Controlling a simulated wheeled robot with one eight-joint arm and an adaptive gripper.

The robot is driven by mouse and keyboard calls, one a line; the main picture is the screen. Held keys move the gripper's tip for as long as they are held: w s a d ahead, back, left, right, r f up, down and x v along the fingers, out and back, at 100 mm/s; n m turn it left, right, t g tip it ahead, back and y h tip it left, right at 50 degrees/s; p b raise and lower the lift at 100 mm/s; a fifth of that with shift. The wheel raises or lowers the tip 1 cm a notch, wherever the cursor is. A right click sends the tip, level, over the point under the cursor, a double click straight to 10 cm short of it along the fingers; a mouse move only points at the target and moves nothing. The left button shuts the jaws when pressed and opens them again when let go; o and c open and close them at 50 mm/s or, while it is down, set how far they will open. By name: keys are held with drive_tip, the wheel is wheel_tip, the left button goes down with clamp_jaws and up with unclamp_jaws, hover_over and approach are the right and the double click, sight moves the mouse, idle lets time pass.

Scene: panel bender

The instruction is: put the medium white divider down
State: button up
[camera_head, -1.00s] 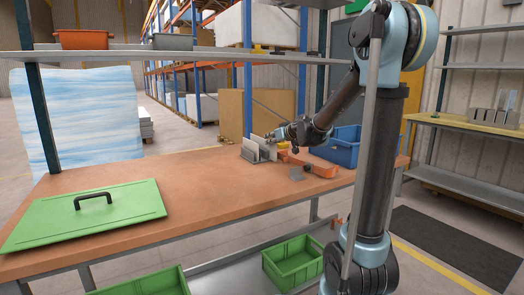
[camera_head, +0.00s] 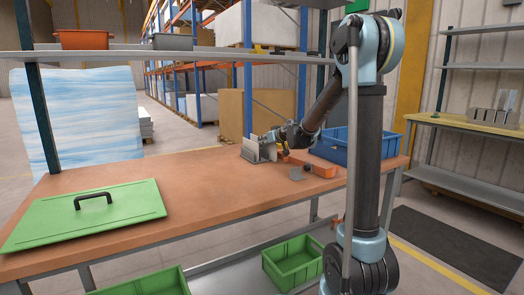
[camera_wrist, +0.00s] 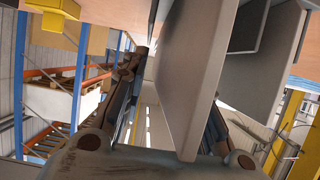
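The medium white divider is most likely the pale upright plate (camera_wrist: 190,75) filling the middle of the wrist view. In the head view, pale upright plates (camera_head: 251,148) stand close together at the table's far edge; I cannot tell which one is the medium divider. My gripper (camera_head: 272,139) is right beside these plates. In the wrist view, my gripper's fingers (camera_wrist: 175,85) straddle the plate. A gap shows between the left finger and the plate. The right fingertip is hidden behind the plate. The gripper looks open. Whether the plate's lower edge is seated is hard to see.
Another grey plate (camera_wrist: 250,60) stands close to the right in the wrist view. On the brown table (camera_head: 210,190) are a green lid (camera_head: 85,215), a small orange bin (camera_head: 323,170), a grey piece (camera_head: 297,174) and a blue bin (camera_head: 335,147). The table's middle is clear.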

clamp_jaws()
drive_tip(key=shift+r, duration=0.1)
